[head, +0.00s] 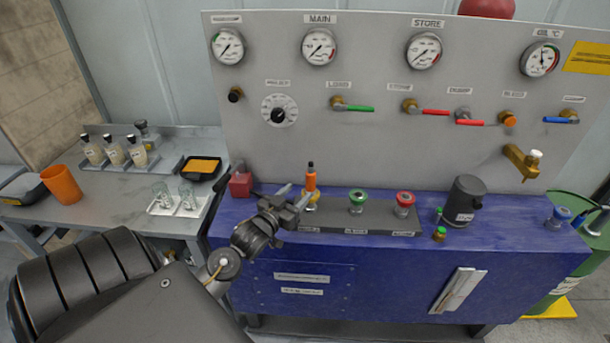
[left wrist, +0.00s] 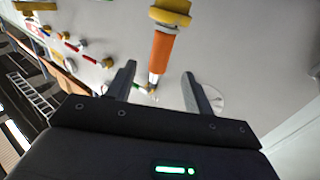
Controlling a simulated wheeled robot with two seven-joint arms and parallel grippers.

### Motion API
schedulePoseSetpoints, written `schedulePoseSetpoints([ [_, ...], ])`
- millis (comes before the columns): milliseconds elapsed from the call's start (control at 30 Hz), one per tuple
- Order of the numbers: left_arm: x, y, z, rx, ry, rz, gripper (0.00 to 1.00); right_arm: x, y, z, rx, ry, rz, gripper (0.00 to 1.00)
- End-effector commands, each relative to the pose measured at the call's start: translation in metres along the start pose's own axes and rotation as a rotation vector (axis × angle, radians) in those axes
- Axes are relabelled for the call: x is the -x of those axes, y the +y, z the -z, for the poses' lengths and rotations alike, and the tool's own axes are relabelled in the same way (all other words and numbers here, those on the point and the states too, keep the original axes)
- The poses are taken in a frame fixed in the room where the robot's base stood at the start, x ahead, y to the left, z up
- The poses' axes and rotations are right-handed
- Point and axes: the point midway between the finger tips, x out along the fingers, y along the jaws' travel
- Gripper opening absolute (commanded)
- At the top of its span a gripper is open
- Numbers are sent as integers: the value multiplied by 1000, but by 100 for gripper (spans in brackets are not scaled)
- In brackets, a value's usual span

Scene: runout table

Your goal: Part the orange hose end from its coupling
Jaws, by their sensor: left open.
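The orange hose end (head: 311,181) stands upright in its yellow coupling (head: 312,200), the left one of a row on a dark strip on the blue bench. My left gripper (head: 298,193) is open just left of and in front of it. In the left wrist view the orange hose end (left wrist: 161,50) runs down from the yellow coupling (left wrist: 171,14) at the top edge. Its pale far tip shows between the spread fingers of my left gripper (left wrist: 159,70), with gaps on both sides. I see no contact. My right gripper is not in view.
Green (head: 357,199) and red (head: 404,202) couplings stand to the right on the strip. A red block (head: 240,184) sits left of the hose. A dark jug (head: 464,200) stands further right. The grey gauge panel (head: 370,150) rises behind.

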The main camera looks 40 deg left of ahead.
Motion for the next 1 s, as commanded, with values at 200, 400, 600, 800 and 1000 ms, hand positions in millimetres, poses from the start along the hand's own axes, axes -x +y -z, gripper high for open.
schedulePoseSetpoints([
  [200,-41,0,3,1,0,1,52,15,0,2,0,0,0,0],
  [400,-68,0,2,0,-1,1,52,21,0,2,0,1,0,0],
  [600,-79,0,0,-1,0,0,52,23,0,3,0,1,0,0],
  [800,-80,0,0,-1,-1,0,52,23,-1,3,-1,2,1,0],
  [1000,-80,0,0,0,-1,0,37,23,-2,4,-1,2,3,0],
])
